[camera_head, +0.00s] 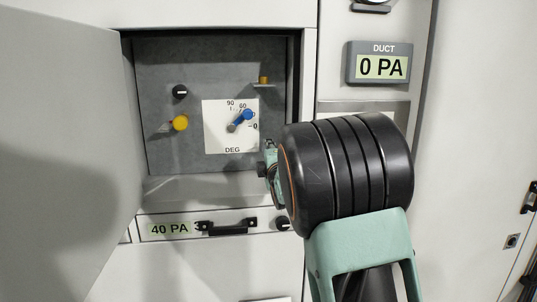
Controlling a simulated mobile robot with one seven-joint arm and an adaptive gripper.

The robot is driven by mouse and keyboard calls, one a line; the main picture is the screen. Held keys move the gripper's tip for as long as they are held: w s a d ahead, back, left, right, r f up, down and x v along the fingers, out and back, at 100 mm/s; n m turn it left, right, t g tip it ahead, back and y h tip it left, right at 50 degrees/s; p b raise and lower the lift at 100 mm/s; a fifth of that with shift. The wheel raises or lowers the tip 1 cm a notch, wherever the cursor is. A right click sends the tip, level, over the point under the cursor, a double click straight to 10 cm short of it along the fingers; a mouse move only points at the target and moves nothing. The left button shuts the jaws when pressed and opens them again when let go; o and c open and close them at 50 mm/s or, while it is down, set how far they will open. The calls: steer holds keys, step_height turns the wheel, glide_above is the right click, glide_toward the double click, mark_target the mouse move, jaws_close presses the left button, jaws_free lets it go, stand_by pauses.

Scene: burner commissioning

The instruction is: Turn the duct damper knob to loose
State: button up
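An open recess in the cabinet holds a dial plate (218,141) marked DEG, with a blue-tipped pointer (246,116) angled up and right, between the 60 and 0 marks. Left of the plate are a black knob (180,91) with a white line and a yellow round knob (180,123). No readable label says which is the duct damper knob or shows a loose mark. My gripper (266,164) is at the recess's lower right, right of and below the dial plate. My black wrist hides most of it, so its fingers cannot be made out.
An open door (62,150) stands left of the recess. The DUCT display (380,64) reads 0 PA. Below are a 40 PA label (170,229), a black handle (227,228) and a partly hidden dark knob (283,224).

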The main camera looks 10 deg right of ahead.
steer(key=o, duration=1.1)
steer(key=shift+o, duration=0.2)
steer(key=shift+s, duration=0.1)
steer(key=s, duration=1.1)
steer(key=shift+s, duration=0.4)
